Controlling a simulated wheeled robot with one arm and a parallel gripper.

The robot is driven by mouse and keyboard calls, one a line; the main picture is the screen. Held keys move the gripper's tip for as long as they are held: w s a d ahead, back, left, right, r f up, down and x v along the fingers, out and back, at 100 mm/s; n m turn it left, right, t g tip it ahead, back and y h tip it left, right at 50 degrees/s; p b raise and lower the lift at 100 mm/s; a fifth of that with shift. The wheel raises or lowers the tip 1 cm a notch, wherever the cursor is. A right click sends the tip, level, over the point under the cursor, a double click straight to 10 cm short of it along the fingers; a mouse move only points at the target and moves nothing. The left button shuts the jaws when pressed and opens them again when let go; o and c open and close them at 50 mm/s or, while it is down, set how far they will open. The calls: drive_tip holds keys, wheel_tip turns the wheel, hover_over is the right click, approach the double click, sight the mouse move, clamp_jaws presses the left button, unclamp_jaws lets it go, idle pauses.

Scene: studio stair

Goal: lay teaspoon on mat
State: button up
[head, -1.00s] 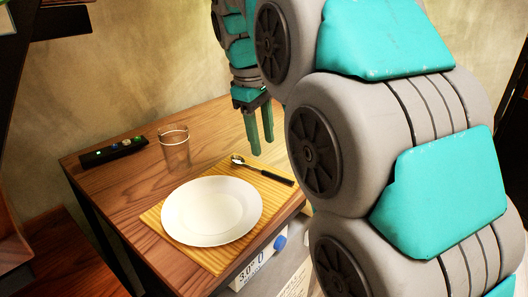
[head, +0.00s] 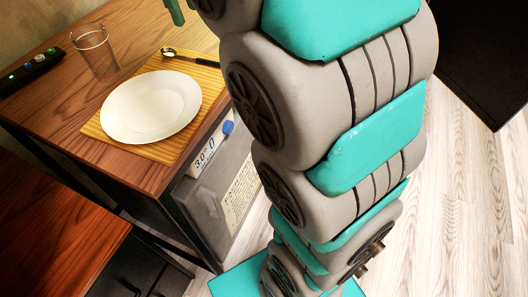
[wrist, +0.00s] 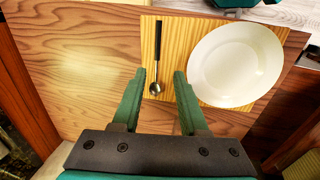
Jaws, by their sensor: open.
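The teaspoon (wrist: 162,45), with a black handle and a metal bowl, lies on the yellow striped wooden mat (wrist: 181,32), beside the white plate (wrist: 236,66). In the head view the teaspoon (head: 192,57) lies along the far side of the mat (head: 168,152), behind the plate (head: 151,107). My gripper (wrist: 159,74) is open and empty. In the wrist view its green fingertips stand either side of the spoon's bowl end; their height above it is hard to tell. In the head view only a fingertip shows at the top edge.
A clear glass (head: 95,52) and a black device with lit buttons (head: 30,74) stand on the wooden table (head: 60,110) left of the mat. A grey box with a blue knob (head: 228,127) is below the table's edge. Bare tabletop lies left of the mat.

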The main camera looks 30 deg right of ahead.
drive_tip(key=s+f+m, duration=0.1)
drive_tip(key=s+f, duration=0.2)
drive_tip(key=f, duration=0.1)
drive_tip(key=s+d+f+m+g, duration=0.1)
drive_tip(key=s+f, duration=0.3)
drive_tip(key=s+d+f+m, duration=0.1)
drive_tip(key=s+f, duration=0.3)
drive_tip(key=shift+f+m+g+y, duration=0.2)
drive_tip(key=shift+m+g+y, duration=0.1)
drive_tip(key=shift+m+y, duration=0.1)
drive_tip(key=s+f+m+g+y, duration=0.1)
drive_tip(key=s+f+m, duration=0.2)
drive_tip(key=s+f, duration=1)
drive_tip(key=shift+s+a+f+m, duration=0.3)
drive_tip(key=shift+s+a+f, duration=0.05)
drive_tip(key=shift+s, duration=0.55)
